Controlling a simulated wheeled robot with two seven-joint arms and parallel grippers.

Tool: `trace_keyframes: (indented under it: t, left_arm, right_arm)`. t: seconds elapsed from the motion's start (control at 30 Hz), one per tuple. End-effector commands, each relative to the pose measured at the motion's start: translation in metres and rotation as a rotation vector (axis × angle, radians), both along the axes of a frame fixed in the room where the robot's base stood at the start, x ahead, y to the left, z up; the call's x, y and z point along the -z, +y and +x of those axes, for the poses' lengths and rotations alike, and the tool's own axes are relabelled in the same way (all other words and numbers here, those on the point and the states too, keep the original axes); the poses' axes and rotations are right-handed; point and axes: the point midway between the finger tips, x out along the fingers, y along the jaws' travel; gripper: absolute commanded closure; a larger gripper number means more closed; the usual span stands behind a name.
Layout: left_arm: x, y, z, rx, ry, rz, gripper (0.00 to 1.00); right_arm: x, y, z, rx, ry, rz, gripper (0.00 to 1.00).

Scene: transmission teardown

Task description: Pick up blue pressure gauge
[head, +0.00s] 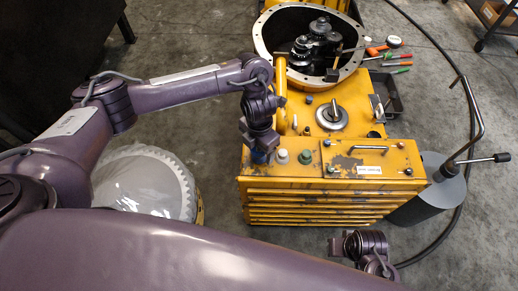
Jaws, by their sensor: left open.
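A small blue item (259,157), likely the blue pressure gauge, sits at the left end of the yellow cabinet's top, mostly hidden by my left gripper. My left gripper (260,147) points down right over it with its jaws open. I cannot tell whether the fingers touch it. My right gripper (362,245) is low in the picture, in front of the cabinet and away from the blue item. Its fingers are too unclear to tell open from shut.
The yellow cabinet (310,198) has a white knob (282,156) and a green knob (305,157) just right of the blue item. An open round housing (262,45) with gears stands behind. Tools (385,48) lie back right. A large covered gear (145,180) stands left.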

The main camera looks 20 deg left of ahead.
Motion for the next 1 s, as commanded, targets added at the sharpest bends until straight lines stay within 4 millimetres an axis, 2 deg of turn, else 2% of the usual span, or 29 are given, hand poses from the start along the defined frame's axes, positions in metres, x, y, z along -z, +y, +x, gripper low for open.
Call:
trace_keyframes:
  t: [0.1,0.5,0.93,1.0]
  left_arm:
    - [0.000,0.000,0.000,0.000,0.000,0.000,0.28]
    - [-0.001,0.000,0.000,0.000,0.000,0.000,0.80]
    - [-0.007,-0.001,0.001,0.001,-0.002,-0.001,0.82]
    - [-0.011,-0.001,0.001,0.002,-0.003,-0.001,0.82]
  right_arm:
    - [0.000,0.000,0.000,0.000,0.000,0.000,0.53]
    - [0.000,0.000,0.000,0.000,0.000,0.000,0.53]
    - [0.001,0.000,0.000,0.002,-0.008,0.002,0.53]
    - [0.012,-0.002,0.001,0.004,-0.006,-0.001,0.53]
